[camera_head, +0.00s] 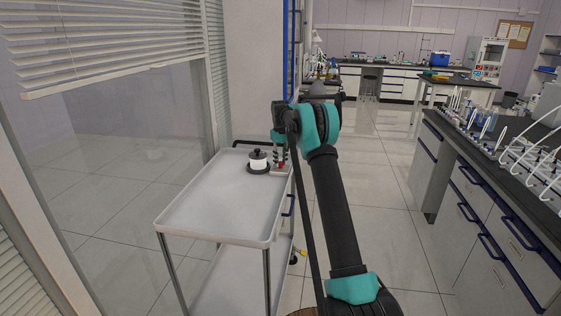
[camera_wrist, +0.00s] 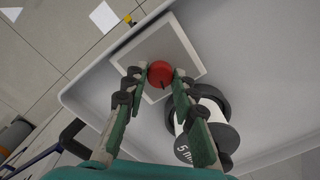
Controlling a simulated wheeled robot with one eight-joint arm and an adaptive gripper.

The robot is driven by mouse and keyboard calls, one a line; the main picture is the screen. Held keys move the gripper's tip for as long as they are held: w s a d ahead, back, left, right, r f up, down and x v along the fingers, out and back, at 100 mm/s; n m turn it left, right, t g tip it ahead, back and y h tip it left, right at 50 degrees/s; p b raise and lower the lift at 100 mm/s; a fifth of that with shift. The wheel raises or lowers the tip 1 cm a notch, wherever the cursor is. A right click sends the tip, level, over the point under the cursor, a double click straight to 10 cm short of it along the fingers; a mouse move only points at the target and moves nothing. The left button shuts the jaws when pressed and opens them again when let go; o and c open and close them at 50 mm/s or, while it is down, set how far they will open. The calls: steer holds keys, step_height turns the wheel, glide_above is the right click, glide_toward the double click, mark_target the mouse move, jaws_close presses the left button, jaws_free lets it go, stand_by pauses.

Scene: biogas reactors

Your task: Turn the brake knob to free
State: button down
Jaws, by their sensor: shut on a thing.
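The red round brake knob (camera_wrist: 160,74) sits on a light square plate (camera_wrist: 181,48) at the cart's edge. A short dark mark shows on the knob's lower side. In the wrist view my gripper (camera_wrist: 157,76) comes down over the plate, with its fingertips shut on the knob from both sides. In the head view my gripper (camera_head: 280,158) is small at the cart's far right corner, and my arm and wrist partly cover it. The plate (camera_head: 281,171) shows there beneath the fingers. Which setting the knob is at cannot be told.
The white cart (camera_head: 215,205) is otherwise bare on top. A lab bench (camera_head: 490,190) stands at right, beyond open floor.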

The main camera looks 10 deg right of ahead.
mark_target(281, 162)
steer(key=shift+m, duration=1.1)
steer(key=c, duration=1.2)
jaws_free()
step_height(281, 162, up, 12)
steer(key=shift+r, duration=0.1)
